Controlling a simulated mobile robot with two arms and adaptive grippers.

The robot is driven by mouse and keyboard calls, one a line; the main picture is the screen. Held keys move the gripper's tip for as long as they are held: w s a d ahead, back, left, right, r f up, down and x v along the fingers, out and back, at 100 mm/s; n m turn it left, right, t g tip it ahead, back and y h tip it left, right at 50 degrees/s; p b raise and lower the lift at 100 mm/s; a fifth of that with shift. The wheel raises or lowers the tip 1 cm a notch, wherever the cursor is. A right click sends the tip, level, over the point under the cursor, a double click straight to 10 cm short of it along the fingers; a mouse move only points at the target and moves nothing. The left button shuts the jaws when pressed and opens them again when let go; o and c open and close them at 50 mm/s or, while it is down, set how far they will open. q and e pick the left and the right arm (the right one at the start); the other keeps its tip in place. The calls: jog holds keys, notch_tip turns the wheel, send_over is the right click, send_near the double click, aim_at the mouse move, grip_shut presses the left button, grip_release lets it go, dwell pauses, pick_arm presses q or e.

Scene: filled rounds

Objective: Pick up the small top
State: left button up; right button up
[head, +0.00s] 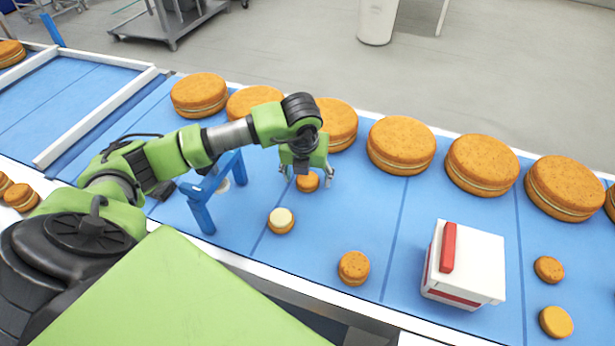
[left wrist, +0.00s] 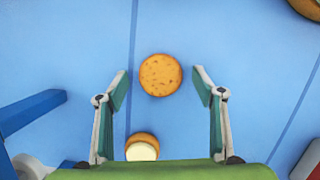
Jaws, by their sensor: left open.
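A small round orange-brown top (head: 308,182) lies on the blue belt. It also shows in the left wrist view (left wrist: 160,75), between the fingertips of my left gripper (left wrist: 161,82) and clear of both. In the head view my left gripper (head: 307,172) hangs over this top with its fingers apart and hides part of it. A small round with pale cream on its upper face (head: 281,219) sits just nearer, and shows low in the left wrist view (left wrist: 142,148). My right gripper is not in view.
Several large filled rounds (head: 401,146) line the belt's far side. Other small rounds lie nearer, one at front centre (head: 354,268) and two at right (head: 548,269). A white box with a red handle (head: 478,264) and a blue stand (head: 199,210) flank the area.

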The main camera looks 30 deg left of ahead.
pick_arm(q)
jog(key=shift+f, duration=0.15)
jog(key=c, duration=0.8)
